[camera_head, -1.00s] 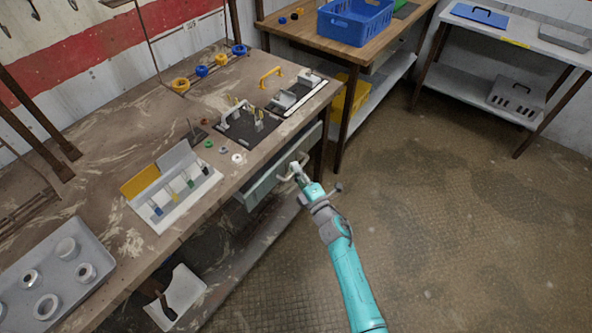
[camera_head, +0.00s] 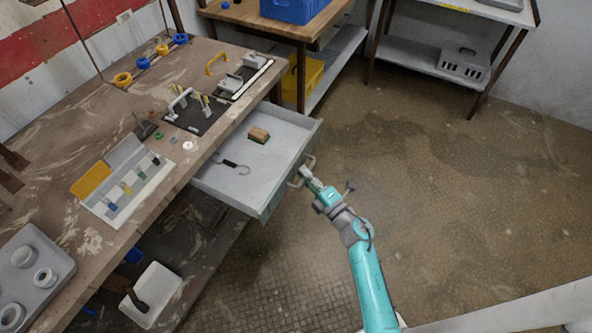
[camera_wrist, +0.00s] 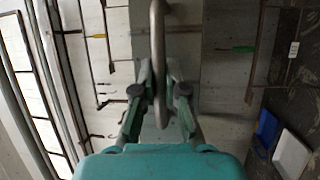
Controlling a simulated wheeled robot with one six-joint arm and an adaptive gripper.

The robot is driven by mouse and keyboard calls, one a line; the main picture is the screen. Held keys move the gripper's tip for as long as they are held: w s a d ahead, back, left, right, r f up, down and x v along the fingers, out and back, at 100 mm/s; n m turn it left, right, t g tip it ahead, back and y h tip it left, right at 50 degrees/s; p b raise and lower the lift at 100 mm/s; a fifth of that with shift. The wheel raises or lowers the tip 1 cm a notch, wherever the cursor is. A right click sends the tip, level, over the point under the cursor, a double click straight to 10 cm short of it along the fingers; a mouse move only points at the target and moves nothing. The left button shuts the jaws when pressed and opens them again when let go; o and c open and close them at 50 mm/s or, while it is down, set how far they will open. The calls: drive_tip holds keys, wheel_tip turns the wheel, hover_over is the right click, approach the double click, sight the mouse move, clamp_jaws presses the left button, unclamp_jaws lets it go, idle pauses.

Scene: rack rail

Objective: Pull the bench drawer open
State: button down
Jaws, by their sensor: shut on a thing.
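The bench drawer (camera_head: 232,183) stands well out from under the worn bench top, with its grey inside showing. In it lie a small brown block with a green underside (camera_head: 259,135) and a dark-handled hook (camera_head: 236,166). My gripper (camera_head: 304,173) is at the drawer's front, shut on the bar handle (camera_head: 306,165). In the wrist view the handle (camera_wrist: 158,45) runs upright between the two fingers of my gripper (camera_wrist: 159,75). The exact finger contact is small in the head view.
The bench top (camera_head: 95,130) carries a parts tray (camera_head: 30,270), an open box with yellow lid, and several fixtures. A white bin (camera_head: 152,295) sits on the lower shelf. A wooden table with a blue crate (camera_head: 290,8) stands behind. The floor (camera_head: 440,190) right of the drawer is clear.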

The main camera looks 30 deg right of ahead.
drive_tip(key=shift+s+d+f, duration=0.1)
drive_tip(key=shift+s, duration=0.05)
drive_tip(key=c, duration=1.2)
unclamp_jaws()
drive_tip(key=v, duration=1.2)
drive_tip(key=s+a+r+m+g+h, duration=0.1)
drive_tip(key=s+a+r+m, duration=0.2)
drive_tip(key=s+m, duration=0.3)
drive_tip(key=s+a+r+m+g+h, duration=0.2)
drive_tip(key=s+r+m, duration=0.3)
drive_tip(key=s, duration=0.9)
drive_tip(key=s+a+r+m+g+h, duration=0.1)
drive_tip(key=s+a+r+m, duration=0.3)
drive_tip(key=s+m, duration=0.4)
drive_tip(key=shift+s+a+r+m+g, duration=0.35)
drive_tip(key=shift+s+a, duration=0.25)
drive_tip(key=shift+s, duration=0.6)
